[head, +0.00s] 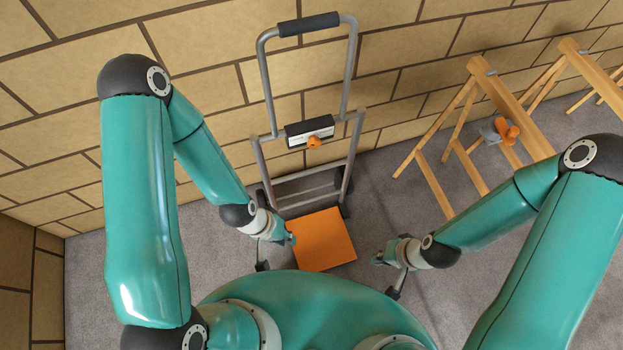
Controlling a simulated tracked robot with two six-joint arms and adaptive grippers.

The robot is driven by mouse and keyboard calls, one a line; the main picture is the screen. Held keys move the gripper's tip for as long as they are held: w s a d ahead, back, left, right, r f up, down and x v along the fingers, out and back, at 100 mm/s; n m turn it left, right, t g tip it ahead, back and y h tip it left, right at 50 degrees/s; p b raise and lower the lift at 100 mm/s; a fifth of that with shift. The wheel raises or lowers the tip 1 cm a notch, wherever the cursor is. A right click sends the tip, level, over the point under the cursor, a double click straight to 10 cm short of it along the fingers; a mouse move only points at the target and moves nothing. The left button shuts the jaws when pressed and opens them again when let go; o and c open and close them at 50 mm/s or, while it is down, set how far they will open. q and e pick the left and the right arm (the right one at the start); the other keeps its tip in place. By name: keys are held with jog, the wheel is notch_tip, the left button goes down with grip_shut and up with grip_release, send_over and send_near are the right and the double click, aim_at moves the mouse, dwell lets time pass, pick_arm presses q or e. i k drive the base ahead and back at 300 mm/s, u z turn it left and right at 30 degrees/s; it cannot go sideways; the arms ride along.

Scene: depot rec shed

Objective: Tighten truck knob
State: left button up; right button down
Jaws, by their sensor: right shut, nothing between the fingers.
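The hand truck (258,88) stands upright against the brick wall, with a grey tube frame and a dark grip (308,24) on its handle. An orange knob (313,142) sits on the front of a black and white clamp block (296,132) at mid-height of the frame. The truck's orange toe plate (326,240) lies low at the front. My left gripper (279,240) is below and left of the knob, near the plate's left edge, and its finger opening is not clear. My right gripper (384,260) is shut and empty, right of the plate and apart from the truck.
Wooden trestles (500,92) stand along the wall at the right. One carries a grey clamp with an orange handle (508,131). Grey carpet (395,205) lies clear between the truck and the trestles. The brick wall (205,45) is close behind the truck.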

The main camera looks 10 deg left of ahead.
aim_at(313, 142)
jog(key=u, duration=1)
jog(key=k, duration=0.6)
jog(key=z, duration=0.5)
